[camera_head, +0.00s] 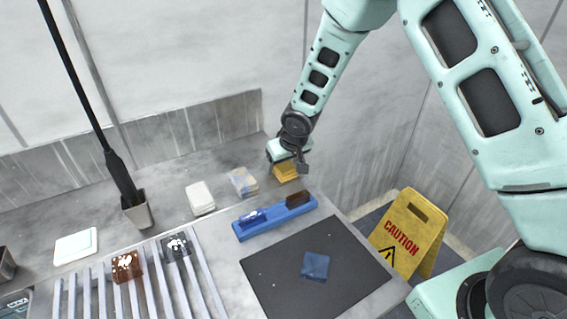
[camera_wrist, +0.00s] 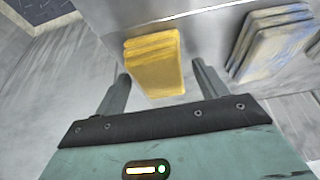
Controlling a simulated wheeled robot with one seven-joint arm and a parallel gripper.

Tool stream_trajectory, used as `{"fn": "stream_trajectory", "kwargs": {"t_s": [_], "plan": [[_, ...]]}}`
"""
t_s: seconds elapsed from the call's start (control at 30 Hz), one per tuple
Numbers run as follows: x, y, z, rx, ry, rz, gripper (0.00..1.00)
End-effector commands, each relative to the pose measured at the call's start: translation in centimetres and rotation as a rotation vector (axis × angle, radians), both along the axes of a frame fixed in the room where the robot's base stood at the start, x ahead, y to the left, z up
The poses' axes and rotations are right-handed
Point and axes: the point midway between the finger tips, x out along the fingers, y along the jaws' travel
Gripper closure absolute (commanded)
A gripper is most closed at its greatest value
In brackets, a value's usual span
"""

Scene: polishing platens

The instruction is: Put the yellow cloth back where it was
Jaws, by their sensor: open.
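Yellow cloths (camera_head: 286,173) lie folded in a small stack at the back right of the grey counter, near the wall. In the wrist view the yellow stack (camera_wrist: 153,60) shows several layers and sits ahead of and between my fingertips. My gripper (camera_wrist: 161,72) is open, one finger on each side of the stack's near end, with gaps visible on both sides. In the head view my gripper (camera_head: 296,163) is right at the stack and partly hides it. A blue cloth (camera_head: 315,266) lies flat on a dark mat (camera_head: 270,290).
A stained cloth stack (camera_head: 242,182) stands close left of the yellow one, then a white stack (camera_head: 200,198). A blue tray (camera_head: 272,223) with brushes lies in front. A slatted rack (camera_head: 150,290) is at front left. A yellow caution sign (camera_head: 408,235) stands right of the counter.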

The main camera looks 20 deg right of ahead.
Motion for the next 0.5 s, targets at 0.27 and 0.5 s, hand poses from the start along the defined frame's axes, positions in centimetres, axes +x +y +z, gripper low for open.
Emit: {"fn": "stream_trajectory", "kwargs": {"t_s": [0.27, 0.5], "plan": [[-1.9, -0.4, 5.1, 0.003, -0.005, -0.002, 0.28], [-3.6, -0.8, 9.3, 0.001, -0.004, -0.003, 0.28]]}}
